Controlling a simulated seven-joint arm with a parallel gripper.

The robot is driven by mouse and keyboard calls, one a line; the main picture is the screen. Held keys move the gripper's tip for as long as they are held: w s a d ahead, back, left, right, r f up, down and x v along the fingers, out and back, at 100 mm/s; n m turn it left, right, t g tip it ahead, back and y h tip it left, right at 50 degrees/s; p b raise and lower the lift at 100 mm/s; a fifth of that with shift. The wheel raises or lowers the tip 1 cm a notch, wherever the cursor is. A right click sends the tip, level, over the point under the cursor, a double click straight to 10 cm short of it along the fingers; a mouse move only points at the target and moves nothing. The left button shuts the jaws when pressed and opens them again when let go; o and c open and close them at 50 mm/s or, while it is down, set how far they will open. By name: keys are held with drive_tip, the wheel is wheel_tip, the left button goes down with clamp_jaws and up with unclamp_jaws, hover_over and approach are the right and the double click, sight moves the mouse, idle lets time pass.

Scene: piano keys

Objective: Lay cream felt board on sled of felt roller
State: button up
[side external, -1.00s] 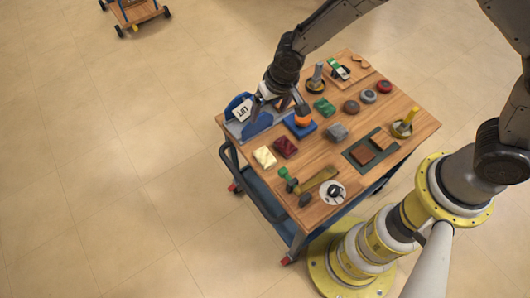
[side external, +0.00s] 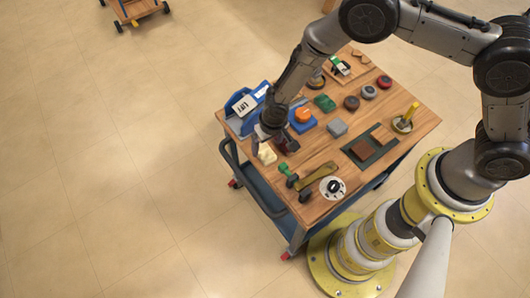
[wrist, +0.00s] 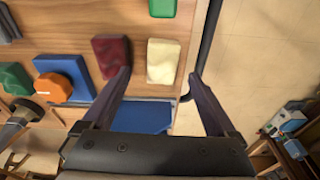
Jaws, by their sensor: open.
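The cream felt board (side external: 267,154) is a pale block lying on the wooden cart top near its left edge. My gripper (side external: 268,136) is open and low, just beside and above it. In the wrist view the cream board (wrist: 163,62) shows ahead, between the lines of my two open fingers (wrist: 158,76); nothing is held. The felt roller (side external: 236,104) is a blue device with a white "LIFT" label at the cart's far-left corner, partly behind my gripper. In the wrist view a blue part, seemingly of it (wrist: 142,115), is partly covered by my gripper; I cannot make out the sled clearly.
A dark red block (wrist: 110,54) lies close to the left fingertip. A dark rail (wrist: 208,38) runs along the cart edge.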

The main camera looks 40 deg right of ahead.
sight(265, 152)
drive_tip(key=f, duration=0.4)
drive_tip(key=shift+w+a+f, duration=0.15)
drive_tip(key=shift+w, duration=0.25)
clamp_jaws()
drive_tip(key=shift+r, duration=0.2)
